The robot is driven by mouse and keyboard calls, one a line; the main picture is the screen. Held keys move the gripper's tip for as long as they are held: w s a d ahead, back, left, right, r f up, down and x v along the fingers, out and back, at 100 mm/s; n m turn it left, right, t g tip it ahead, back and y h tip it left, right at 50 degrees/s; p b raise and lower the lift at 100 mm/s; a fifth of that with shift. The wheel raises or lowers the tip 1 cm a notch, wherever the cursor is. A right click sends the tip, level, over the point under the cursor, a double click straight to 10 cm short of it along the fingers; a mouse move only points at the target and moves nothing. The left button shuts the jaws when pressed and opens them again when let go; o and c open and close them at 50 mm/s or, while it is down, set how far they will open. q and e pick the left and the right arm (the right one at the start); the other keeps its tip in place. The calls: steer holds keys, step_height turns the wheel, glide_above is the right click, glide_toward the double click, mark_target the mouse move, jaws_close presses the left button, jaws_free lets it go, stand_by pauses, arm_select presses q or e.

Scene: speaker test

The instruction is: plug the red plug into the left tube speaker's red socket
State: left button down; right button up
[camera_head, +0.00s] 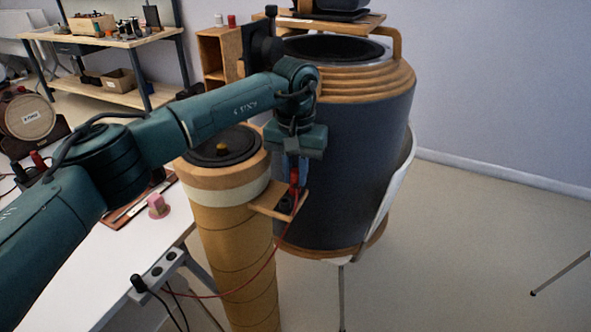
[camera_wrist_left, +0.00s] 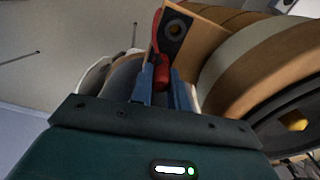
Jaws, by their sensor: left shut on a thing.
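The left tube speaker (camera_head: 233,225) is a tan column with a pale band and a dark round top. A wooden bracket (camera_head: 265,204) juts from its side and carries a dark socket plate (camera_head: 287,205). My left gripper (camera_head: 296,174) points down over this bracket, shut on the red plug (camera_head: 294,181). In the left wrist view the red plug (camera_wrist_left: 163,72) is between the blue fingers, at the plate's edge. A dark round socket (camera_wrist_left: 175,28) shows on the plate. The red socket is not clearly visible, and I cannot tell whether the plug touches it. My right gripper is not in view.
A red cable (camera_head: 262,270) hangs from the plug to a small panel (camera_head: 160,268) at the white table's edge (camera_head: 130,240). A big dark drum-shaped speaker (camera_head: 345,150) and a white chair (camera_head: 397,180) stand close behind. The floor at right is mostly clear.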

arm_select(q)
steer(key=shift+f, duration=0.2)
steer(key=c, duration=1.3)
jaws_free()
steer(key=shift+r, duration=0.1)
steer(key=shift+r+p, duration=2.6)
steer(key=shift+r, duration=1.15)
